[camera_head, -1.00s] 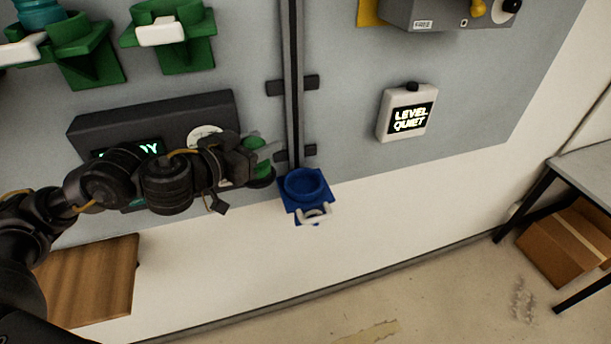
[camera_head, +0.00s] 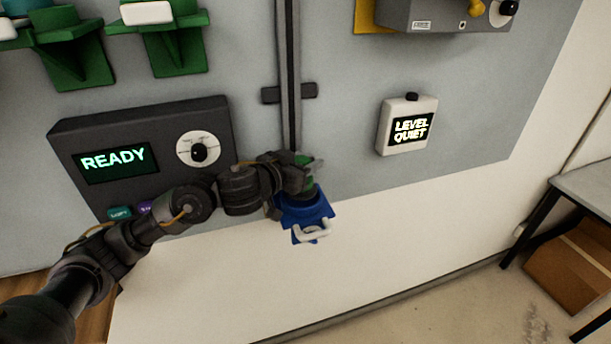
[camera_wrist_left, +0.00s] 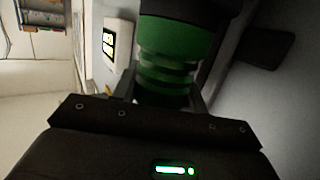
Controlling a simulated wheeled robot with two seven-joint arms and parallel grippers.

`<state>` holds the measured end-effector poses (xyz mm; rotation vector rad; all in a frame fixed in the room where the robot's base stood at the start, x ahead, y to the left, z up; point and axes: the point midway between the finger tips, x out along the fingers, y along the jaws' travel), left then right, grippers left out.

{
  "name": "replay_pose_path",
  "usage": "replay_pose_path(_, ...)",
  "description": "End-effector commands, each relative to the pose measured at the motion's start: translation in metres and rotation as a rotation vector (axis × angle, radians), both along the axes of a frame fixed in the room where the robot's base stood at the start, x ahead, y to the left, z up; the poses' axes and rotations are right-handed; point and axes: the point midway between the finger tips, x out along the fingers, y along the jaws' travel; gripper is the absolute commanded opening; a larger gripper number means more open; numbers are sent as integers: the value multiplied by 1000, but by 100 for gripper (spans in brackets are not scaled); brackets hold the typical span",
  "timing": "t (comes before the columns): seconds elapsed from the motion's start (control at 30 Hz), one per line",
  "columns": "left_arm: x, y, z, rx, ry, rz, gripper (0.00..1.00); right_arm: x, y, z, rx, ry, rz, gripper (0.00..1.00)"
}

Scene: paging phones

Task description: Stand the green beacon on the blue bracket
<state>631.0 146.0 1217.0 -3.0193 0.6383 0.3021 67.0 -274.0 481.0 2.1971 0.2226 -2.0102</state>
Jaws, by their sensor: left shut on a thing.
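The blue bracket (camera_head: 305,212) is on the wall panel at the lower end of a vertical rail, with a round cup on top and a white handle in front. My left gripper (camera_head: 304,172) is shut on the green beacon (camera_head: 308,185), right at the bracket's cup. The gripper and wrist hide most of the beacon in the head view. In the left wrist view the ribbed green beacon (camera_wrist_left: 168,65) with a dark end sits between the fingers. I cannot tell whether its base touches the cup. My right gripper is not in view.
A dark console (camera_head: 75,150) reading READY, with a knob, is behind my left arm. A white box (camera_head: 408,125) reading LEVEL QUIET is right of the rail (camera_head: 289,80). Green brackets (camera_head: 178,55) are at the upper left. The wall below the blue bracket is clear.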

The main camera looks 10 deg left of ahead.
Motion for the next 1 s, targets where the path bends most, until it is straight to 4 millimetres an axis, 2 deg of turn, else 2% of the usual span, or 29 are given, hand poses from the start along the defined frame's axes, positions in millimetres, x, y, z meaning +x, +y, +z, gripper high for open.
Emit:
replay_pose_path(0.1, 4, -2, -20, 0, 4, 1, 6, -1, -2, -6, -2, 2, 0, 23)
replay_pose_path(0.23, 4, -2, -33, -1, 3, 1, 6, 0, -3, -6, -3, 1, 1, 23)
replay_pose_path(0.67, 4, -2, -39, -1, -1, 1, 6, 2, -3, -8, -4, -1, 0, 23)
replay_pose_path(0.7, 4, -2, -39, 1, 2, 2, 48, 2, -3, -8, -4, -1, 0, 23)
replay_pose_path(0.73, 4, -2, -39, 1, 2, 2, 52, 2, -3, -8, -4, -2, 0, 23)
replay_pose_path(1.0, 4, -2, -38, 2, 1, 2, 53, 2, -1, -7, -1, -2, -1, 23)
